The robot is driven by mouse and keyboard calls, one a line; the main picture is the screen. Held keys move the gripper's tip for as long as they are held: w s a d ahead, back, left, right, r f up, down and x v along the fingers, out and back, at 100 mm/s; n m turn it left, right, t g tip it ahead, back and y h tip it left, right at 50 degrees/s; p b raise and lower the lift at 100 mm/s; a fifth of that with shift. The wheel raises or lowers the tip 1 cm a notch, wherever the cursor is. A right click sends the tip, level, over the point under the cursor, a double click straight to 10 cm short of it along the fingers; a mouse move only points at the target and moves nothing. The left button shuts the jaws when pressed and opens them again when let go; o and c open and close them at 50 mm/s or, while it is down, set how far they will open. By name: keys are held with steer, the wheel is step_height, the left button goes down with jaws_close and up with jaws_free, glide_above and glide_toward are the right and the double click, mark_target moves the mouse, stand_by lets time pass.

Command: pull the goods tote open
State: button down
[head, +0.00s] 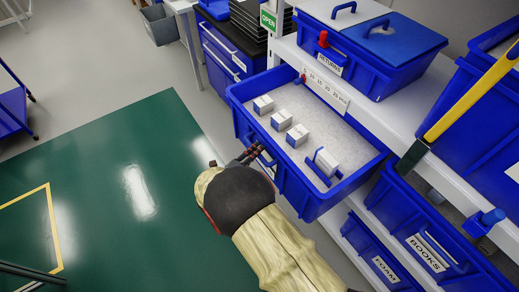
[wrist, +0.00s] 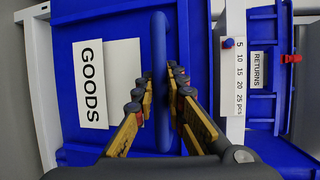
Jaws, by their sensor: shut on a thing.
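The goods tote (head: 290,182) is a blue bin that juts out of the white shelf in the head view, its open top showing. Several small white-and-blue boxes (head: 297,135) stand on its pale floor. In the wrist view its front wall (wrist: 120,25) fills the middle, with a white GOODS label (wrist: 90,84) turned sideways. My gripper (head: 252,154) is at the tote's front wall. In the wrist view the fingers (wrist: 160,88) lie on both sides of the blue bar handle (wrist: 161,60), shut on it. The head view hides most of the handle behind my gripper.
A blue RETURNS tote (head: 375,65) stands on the shelf above. BOOKS (head: 440,235) and FOAM (head: 375,255) totes sit lower right. A strip marked in pcs (head: 325,93) runs along the shelf edge. Green floor (head: 110,170) in front is open. A grey bin (head: 160,25) stands at the back.

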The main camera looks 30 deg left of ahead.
steer(key=shift+f, duration=0.15)
steer(key=c, duration=1.8)
jaws_free()
steer(key=shift+c, duration=0.2)
steer(key=shift+o, duration=0.2)
steer(key=shift+s, duration=0.1)
steer(key=s+r, duration=0.1)
steer(key=s, duration=0.6)
steer(key=shift+r, duration=0.25)
steer(key=shift+s, duration=0.1)
